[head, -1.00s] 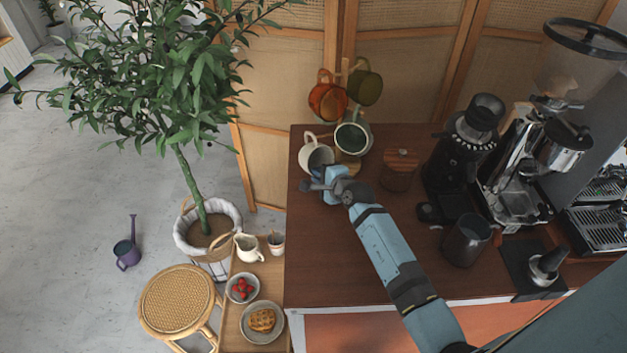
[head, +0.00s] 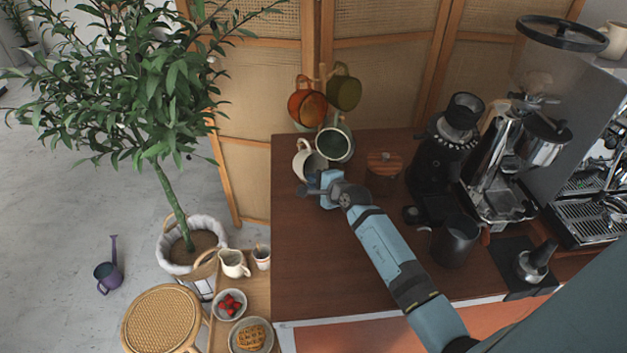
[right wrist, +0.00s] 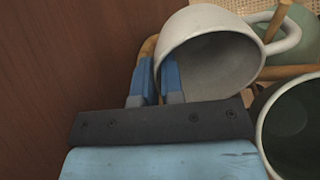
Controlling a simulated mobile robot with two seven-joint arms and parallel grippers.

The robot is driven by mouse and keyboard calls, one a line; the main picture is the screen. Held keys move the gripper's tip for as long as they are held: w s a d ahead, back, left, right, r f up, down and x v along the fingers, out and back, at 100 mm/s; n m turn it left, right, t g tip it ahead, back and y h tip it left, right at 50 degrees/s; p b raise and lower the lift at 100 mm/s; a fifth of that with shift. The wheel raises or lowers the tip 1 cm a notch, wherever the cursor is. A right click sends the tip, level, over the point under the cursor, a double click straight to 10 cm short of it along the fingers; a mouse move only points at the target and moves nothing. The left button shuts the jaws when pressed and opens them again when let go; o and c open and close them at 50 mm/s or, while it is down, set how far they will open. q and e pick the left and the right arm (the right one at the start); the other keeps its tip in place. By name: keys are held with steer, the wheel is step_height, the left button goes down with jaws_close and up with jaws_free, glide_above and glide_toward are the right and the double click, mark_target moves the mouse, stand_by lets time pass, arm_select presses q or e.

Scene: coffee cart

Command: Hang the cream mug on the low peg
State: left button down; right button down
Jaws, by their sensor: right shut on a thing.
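The cream mug (head: 311,165) is tilted beside the mug tree in the head view, its handle on the upper left. In the right wrist view the cream mug (right wrist: 215,50) has its mouth towards me and its handle at the upper right. My right gripper (head: 322,182) is shut on the mug's wall near the rim; its fingers also show in the wrist view (right wrist: 157,82). A wooden peg (right wrist: 290,73) passes close by the handle. I cannot tell whether any peg is inside the handle loop. My left gripper is not in view.
An orange mug (head: 306,104), an olive mug (head: 344,92) and a grey-green mug (head: 335,144) hang on the tree, the last close beside the cream mug. A wooden canister (head: 384,164) and a grinder (head: 446,146) stand to the right. The front counter (head: 310,265) is clear.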

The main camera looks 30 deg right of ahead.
stand_by(0.3)
steer(key=c, duration=1.2)
jaws_free()
steer(key=shift+o, duration=0.2)
steer(key=shift+s, duration=0.1)
steer(key=b+v, duration=0.1)
steer(key=v, duration=1.2)
steer(key=shift+s+r, duration=0.1)
steer(key=shift+s, duration=0.25)
